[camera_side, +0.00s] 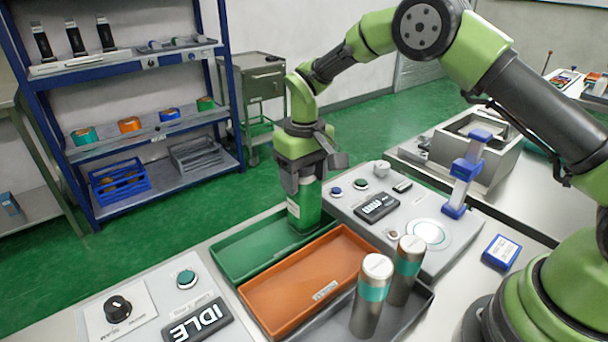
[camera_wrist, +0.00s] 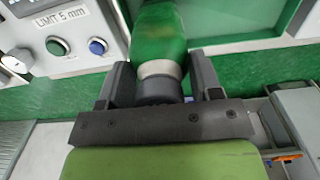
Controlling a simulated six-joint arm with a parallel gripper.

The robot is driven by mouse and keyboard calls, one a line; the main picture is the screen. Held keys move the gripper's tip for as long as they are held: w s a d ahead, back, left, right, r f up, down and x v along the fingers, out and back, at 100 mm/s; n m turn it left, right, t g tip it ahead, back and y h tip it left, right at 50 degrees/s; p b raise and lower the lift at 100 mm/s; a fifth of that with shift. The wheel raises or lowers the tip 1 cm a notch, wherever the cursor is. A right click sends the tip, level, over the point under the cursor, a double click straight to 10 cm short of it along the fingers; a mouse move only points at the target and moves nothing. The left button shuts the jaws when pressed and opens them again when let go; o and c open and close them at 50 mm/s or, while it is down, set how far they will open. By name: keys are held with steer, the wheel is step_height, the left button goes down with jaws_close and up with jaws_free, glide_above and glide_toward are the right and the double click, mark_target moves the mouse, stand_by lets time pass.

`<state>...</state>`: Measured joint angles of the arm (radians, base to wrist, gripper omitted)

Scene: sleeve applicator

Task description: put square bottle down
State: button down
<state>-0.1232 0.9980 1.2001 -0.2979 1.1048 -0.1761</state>
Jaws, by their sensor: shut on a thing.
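The square bottle (camera_side: 304,207) has a green body with a pale label and stands upright in the side view. Its base is at the far right end of the green tray (camera_side: 232,250); I cannot tell whether it touches the tray floor. My gripper (camera_side: 303,177) is above it with jaws shut on its upper part.
An orange tray (camera_side: 306,283) lies beside the green one, then a dark grey tray (camera_side: 420,297) with two metal cylinders (camera_side: 371,295) banded in teal. A control panel (camera_side: 405,225) with buttons and a blue stand (camera_side: 467,175) is right of the bottle. An IDLE display (camera_side: 196,322) is at front left.

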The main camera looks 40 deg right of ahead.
steer(key=shift+c, duration=1.5)
jaws_free()
steer(key=shift+f, duration=0.15)
